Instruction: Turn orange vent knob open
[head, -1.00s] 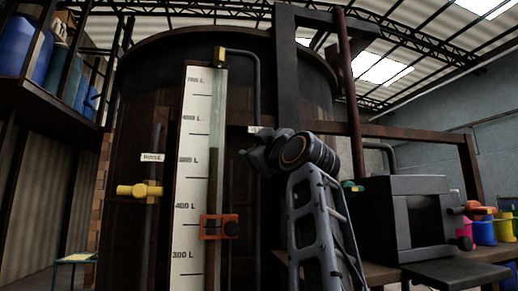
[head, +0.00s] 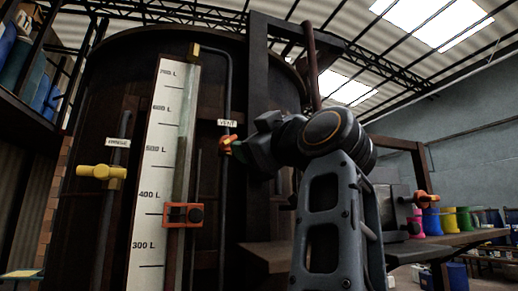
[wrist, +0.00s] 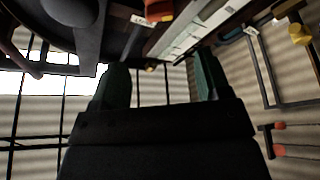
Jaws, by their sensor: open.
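The orange vent knob (head: 226,144) sits on a thin dark pipe on the vat front, just below a white VENT label (head: 227,123). My gripper (head: 239,147) points left at it, its greenish fingertips right at the knob's right side. Part of the knob is hidden, and I cannot tell if they touch. In the wrist view the two dark green fingers (wrist: 160,80) are apart with nothing between them. An orange part (wrist: 158,10) shows beyond them at the top edge; I cannot tell if it is the knob.
A white litre gauge (head: 155,180) with an orange-framed slider (head: 183,215) stands left of the vent pipe. A yellow knob (head: 101,172) under a PURGE label is further left. A bench (head: 275,252) with a dark box (head: 398,205) and coloured buckets (head: 448,219) is at right.

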